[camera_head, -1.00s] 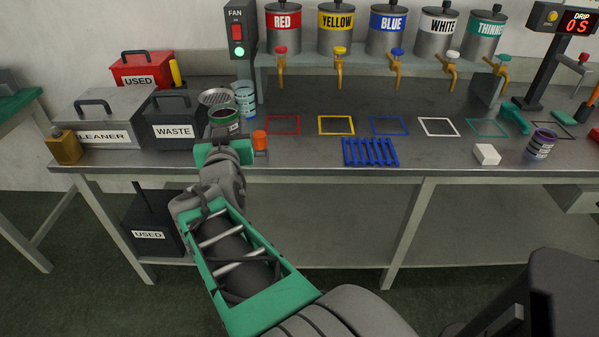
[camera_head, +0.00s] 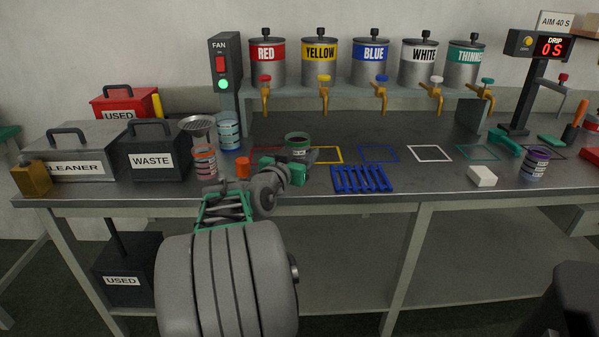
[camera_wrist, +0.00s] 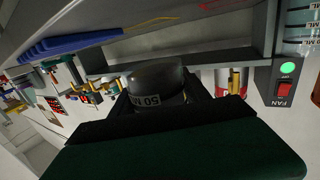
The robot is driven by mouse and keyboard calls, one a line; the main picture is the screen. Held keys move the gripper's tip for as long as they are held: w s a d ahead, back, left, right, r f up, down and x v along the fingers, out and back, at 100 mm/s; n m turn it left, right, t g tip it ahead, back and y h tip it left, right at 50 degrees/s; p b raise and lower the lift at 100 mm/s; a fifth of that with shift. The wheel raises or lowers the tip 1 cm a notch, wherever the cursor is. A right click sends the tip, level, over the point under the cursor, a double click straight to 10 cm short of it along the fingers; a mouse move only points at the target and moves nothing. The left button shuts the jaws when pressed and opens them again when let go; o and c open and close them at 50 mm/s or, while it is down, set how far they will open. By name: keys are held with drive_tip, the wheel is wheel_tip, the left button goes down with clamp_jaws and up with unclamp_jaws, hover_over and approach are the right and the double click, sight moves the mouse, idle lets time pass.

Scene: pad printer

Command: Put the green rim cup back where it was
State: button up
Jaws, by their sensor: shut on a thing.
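The green rim cup (camera_head: 297,143) is dark inside with a green rim. My gripper (camera_head: 290,165) is shut on it, in front of the red and yellow outlines on the bench. In the head view the cup hides part of those outlines, and I cannot tell whether its base touches the bench. In the wrist view the cup (camera_wrist: 158,84) shows as a dark, rounded body with part of a "50" label, between the dark fingers.
An orange-rimmed cup (camera_head: 204,162), a blue-rimmed cup (camera_head: 229,131) and a strainer (camera_head: 198,124) stand at left by the waste bin (camera_head: 152,153). A blue rack (camera_head: 361,179) lies right of my gripper. The white outline (camera_head: 429,153) is empty.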

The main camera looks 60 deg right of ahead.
drive_tip(key=shift+w+d+f, duration=0.2)
drive_tip(key=shift+d+f, duration=0.15)
drive_tip(key=shift+f, duration=0.15)
drive_tip(key=shift+w+d+f, duration=0.2)
drive_tip(key=shift+d+f, duration=0.15)
drive_tip(key=shift+f, duration=0.15)
drive_tip(key=shift+w+d+f+b, duration=0.15)
drive_tip(key=shift+f+b, duration=0.35)
drive_tip(key=shift+f, duration=1.1)
drive_tip(key=shift+f, duration=0.1)
drive_tip(key=shift+f, duration=0.15)
drive_tip(key=o, duration=1.5)
drive_tip(key=shift+c, duration=0.2)
drive_tip(key=shift+r, duration=0.25)
drive_tip(key=a, duration=1.2)
drive_tip(key=shift+s+r+p, duration=0.2)
drive_tip(key=shift+r+p, duration=0.05)
drive_tip(key=shift+p, duration=0.1)
